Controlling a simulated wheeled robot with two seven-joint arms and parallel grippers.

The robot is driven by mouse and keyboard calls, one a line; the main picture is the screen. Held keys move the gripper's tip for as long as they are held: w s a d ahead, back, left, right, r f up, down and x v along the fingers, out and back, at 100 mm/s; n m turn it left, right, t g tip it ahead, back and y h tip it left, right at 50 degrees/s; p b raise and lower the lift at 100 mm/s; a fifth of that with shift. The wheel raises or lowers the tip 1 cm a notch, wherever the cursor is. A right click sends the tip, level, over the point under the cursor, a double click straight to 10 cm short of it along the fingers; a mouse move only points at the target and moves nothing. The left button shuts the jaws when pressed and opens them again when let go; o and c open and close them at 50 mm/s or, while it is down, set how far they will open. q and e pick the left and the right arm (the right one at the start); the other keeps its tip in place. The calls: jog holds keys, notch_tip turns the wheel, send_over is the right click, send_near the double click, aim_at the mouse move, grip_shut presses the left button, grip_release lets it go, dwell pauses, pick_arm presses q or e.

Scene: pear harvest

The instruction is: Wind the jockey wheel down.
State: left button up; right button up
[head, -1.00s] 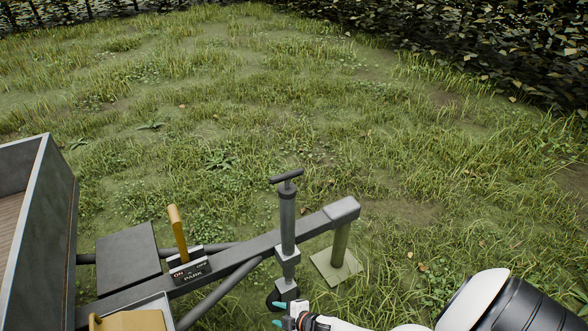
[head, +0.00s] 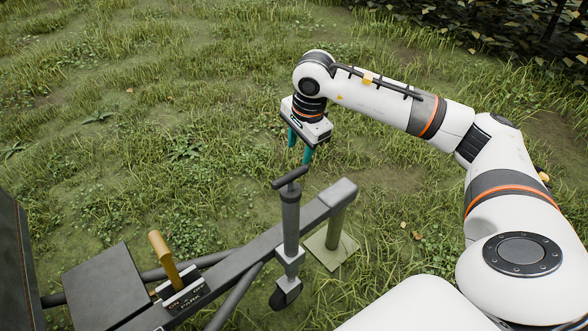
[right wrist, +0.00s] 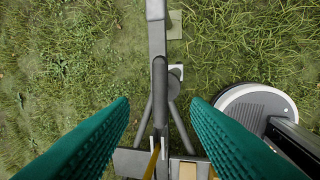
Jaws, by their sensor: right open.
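The jockey wheel is a grey upright tube (head: 290,222) on the trailer's drawbar (head: 240,262), with a small dark wheel (head: 286,294) at its foot. A dark T-handle (head: 290,178) tops the tube. My right gripper (head: 300,151) is open and empty, with teal fingers pointing down, just above the handle in the head view. In the right wrist view the handle bar (right wrist: 160,78) lies lengthwise between the two spread fingers (right wrist: 160,101), apart from both. Whether the wheel touches the ground is hard to tell. My left gripper is not in view.
The drawbar's front end rests over an olive post (head: 338,226) on a flat plate (head: 325,250). A yellow brake lever (head: 162,250) with a PARK label stands left of the tube. A dark box (head: 105,285) and the trailer wall (head: 15,265) are further left. Grass surrounds everything.

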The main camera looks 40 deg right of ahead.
send_over(295, 173)
jog(key=s, duration=0.1)
notch_tip(295, 173, down, 5)
jog(key=shift+r, duration=0.1)
jog(key=f, duration=0.3)
jog(key=w+f, duration=0.1)
jog(key=f, duration=0.2)
jog(key=shift+w+f+p, duration=0.1)
jog(key=shift+w+p, duration=0.1)
jog(key=shift+p, duration=0.1)
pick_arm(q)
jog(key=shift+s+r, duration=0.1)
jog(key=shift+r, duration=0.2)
pick_arm(e)
jog(key=c, duration=0.9)
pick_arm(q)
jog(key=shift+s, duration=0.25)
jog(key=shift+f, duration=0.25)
pick_arm(e)
jog(key=shift+m, duration=0.4)
